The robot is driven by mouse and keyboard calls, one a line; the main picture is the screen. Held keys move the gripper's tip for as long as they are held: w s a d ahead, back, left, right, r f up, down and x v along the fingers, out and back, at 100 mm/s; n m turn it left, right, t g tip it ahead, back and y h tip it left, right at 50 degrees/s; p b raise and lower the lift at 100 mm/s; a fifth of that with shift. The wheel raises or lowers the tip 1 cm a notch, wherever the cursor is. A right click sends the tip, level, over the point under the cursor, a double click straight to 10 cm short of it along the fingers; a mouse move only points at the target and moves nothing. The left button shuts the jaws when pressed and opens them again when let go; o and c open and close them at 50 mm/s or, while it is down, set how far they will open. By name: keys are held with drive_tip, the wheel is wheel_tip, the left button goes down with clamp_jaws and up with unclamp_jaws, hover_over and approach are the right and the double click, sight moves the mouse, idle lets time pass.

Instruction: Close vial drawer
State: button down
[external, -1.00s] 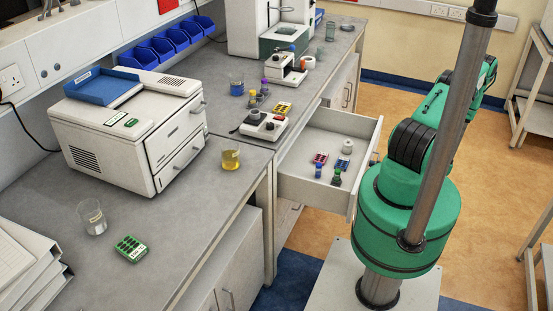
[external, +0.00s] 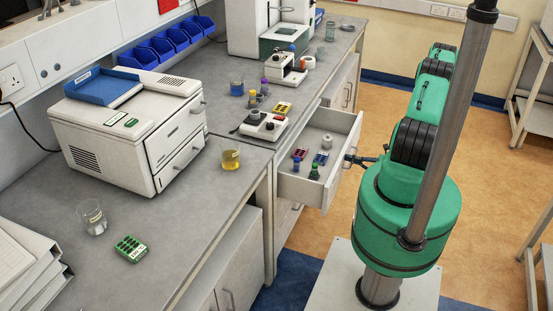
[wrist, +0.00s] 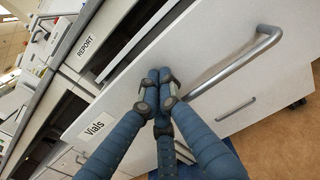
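The vial drawer (external: 312,190) sticks out partly open from the bench in the external view. Inside it are a blue-capped vial, a green vial, small red and blue racks and a white round item. In the wrist view its white front (wrist: 190,65) carries a "Vials" label (wrist: 97,126) and a metal bar handle (wrist: 240,68). My gripper (wrist: 158,88) has its blue fingers drawn together with nothing between them. The fingertips are at the drawer front, between label and handle, apparently against it. In the external view my gripper (external: 352,159) is at the outer face.
The bench (external: 215,205) holds a white machine (external: 130,125), a beaker of yellow liquid (external: 230,158) and a white instrument (external: 264,126) near the drawer. A "REPORT" label (wrist: 87,47) shows on a neighbouring panel. Open floor (external: 400,105) lies right of the drawer.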

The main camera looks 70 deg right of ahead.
drive_tip(key=w, duration=2.3)
drive_tip(key=shift+w, duration=0.4)
drive_tip(key=shift+r, duration=0.1)
drive_tip(key=shift+d, duration=0.1)
drive_tip(key=s+p, duration=0.1)
drive_tip(key=s, duration=1.3)
drive_tip(key=shift+s+p, duration=0.15)
drive_tip(key=shift+p, duration=0.15)
